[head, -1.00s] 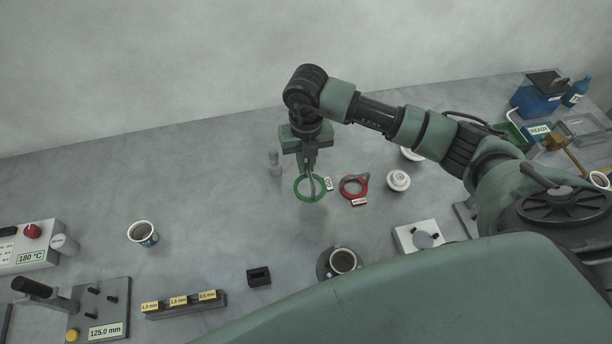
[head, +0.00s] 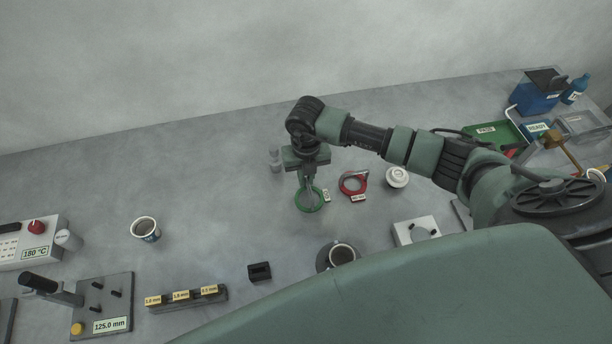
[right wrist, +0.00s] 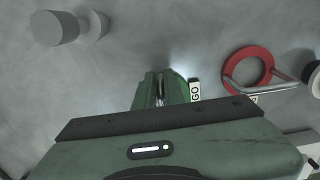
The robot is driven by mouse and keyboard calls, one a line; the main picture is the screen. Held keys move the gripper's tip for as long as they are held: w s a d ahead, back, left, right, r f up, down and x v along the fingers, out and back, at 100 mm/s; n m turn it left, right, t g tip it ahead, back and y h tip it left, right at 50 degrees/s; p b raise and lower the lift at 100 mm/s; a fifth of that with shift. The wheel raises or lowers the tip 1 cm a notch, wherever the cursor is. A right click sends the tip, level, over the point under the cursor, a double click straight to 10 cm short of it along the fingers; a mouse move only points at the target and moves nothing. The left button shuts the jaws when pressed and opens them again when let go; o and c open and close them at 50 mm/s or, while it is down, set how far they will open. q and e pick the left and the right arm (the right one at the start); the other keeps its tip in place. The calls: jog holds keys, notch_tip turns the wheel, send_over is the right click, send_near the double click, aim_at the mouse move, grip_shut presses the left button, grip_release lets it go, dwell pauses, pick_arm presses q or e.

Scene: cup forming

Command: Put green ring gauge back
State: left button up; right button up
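The green ring gauge (head: 309,199) with its small white tag is under my right gripper (head: 308,182), left of the red ring gauge (head: 353,183). My right gripper points down with its fingers closed at the green gauge, and the gauge has moved along with it. In the right wrist view the fingers (right wrist: 160,90) are close together. The green gauge's "GO" tag (right wrist: 195,91) shows beside them, and my gripper body hides most of the ring. I cannot tell how high the gauge is above the table. My left gripper is not in view.
A white round piece (head: 397,177) stands right of the red gauge. Small grey cylinders (head: 275,160) stand just left of my gripper.

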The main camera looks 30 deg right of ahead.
jog(key=o, duration=0.4)
jog(key=shift+r, duration=0.1)
notch_tip(320, 180, up, 11)
jog(key=b, duration=0.3)
jog(key=shift+r, duration=0.6)
